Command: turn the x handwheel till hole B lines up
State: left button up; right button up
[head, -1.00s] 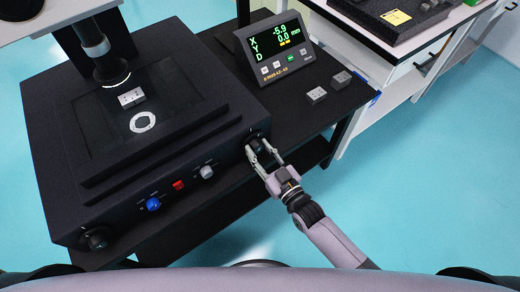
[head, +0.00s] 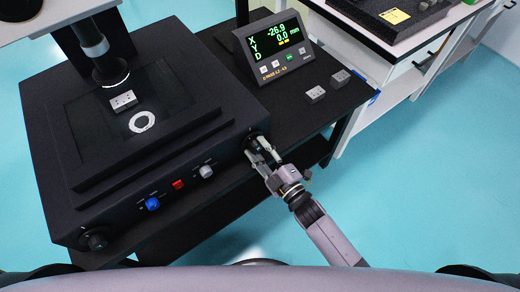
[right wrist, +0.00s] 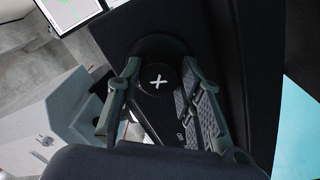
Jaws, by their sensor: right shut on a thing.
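The x handwheel (right wrist: 158,78) is a black knob with a white X on its face, on the front right of the black tester. In the head view my right gripper (head: 263,152) is shut on it and hides most of it. In the right wrist view its fingers (right wrist: 160,95) lie on either side of the knob. A grey block with small holes (head: 123,101) sits on the stage (head: 88,160) below the lens column (head: 100,55), beside a white ring (head: 142,121). The hole letters are too small to read. The display (head: 275,45) reads X -26.9 and Y 0.0. My left gripper is out of view.
Another dark knob (head: 95,239) is at the front left of the tester. Blue (head: 152,203), red (head: 178,184) and grey (head: 207,171) controls line the front. Two small grey blocks (head: 316,95) lie right of the display.

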jog(key=shift+n, duration=1.1)
jog(key=o, duration=1.2)
jog(key=shift+c, duration=0.2)
jog(key=v, duration=1.2)
jog(key=shift+d, duration=0.1)
